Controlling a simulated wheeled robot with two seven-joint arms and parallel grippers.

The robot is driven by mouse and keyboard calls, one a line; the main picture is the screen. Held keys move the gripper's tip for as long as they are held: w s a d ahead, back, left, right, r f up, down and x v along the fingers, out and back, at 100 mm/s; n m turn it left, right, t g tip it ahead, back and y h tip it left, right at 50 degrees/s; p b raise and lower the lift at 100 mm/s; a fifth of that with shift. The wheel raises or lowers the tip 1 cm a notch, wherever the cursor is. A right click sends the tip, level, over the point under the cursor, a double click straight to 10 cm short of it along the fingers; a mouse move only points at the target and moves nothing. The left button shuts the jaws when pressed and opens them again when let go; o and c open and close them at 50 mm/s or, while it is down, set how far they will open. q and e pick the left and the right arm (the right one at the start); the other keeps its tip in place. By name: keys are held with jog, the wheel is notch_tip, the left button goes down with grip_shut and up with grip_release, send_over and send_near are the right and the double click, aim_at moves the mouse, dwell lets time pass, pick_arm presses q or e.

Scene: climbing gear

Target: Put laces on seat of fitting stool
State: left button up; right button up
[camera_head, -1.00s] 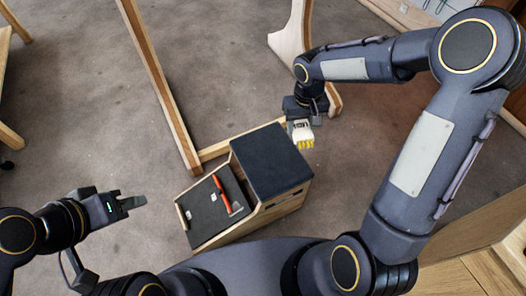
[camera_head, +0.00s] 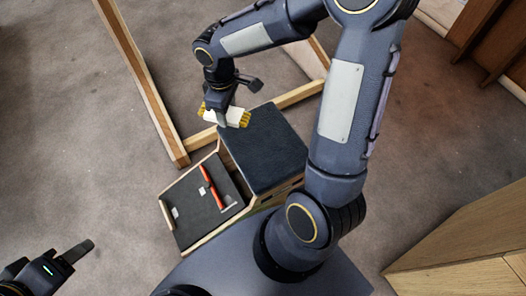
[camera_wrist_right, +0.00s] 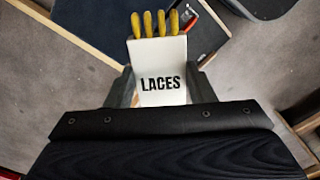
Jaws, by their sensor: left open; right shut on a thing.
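The laces (camera_head: 239,116) are a white pack with yellow ends. In the right wrist view the pack (camera_wrist_right: 160,72) reads "LACES", with yellow tips at its top. My right gripper (camera_head: 222,117) is shut on the pack and holds it by the far left corner of the stool's seat. The fitting stool has a dark padded seat (camera_head: 264,152) on a wooden body, with a lower sloping dark board (camera_head: 196,215) at its left. The seat's visible top is bare. My left gripper (camera_head: 75,252) is open and empty at the lower left, away from the stool.
A red-handled item (camera_head: 211,187) and small pale pieces lie on the sloping board. A wooden frame (camera_head: 150,85) stands on the carpet behind the stool. A wooden cabinet (camera_head: 465,245) is at the lower right. Carpet left of the stool is clear.

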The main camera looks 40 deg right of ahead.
jog(key=s+f+n+b, duration=0.4)
jog(key=f+n+b, duration=0.5)
jog(key=f+b, duration=0.6)
jog(key=b, duration=0.6)
send_over(267, 141)
jog(key=f, duration=0.8)
jog(key=shift+s+a+f, duration=0.1)
jog(key=shift+a+f, duration=0.3)
jog(key=shift+d+f, duration=0.2)
jog(key=shift+f, duration=0.1)
notch_tip(267, 141, down, 3)
jog(key=shift+d+r+b, duration=0.15)
jog(key=shift+b, duration=0.5)
jog(key=shift+f, duration=0.25)
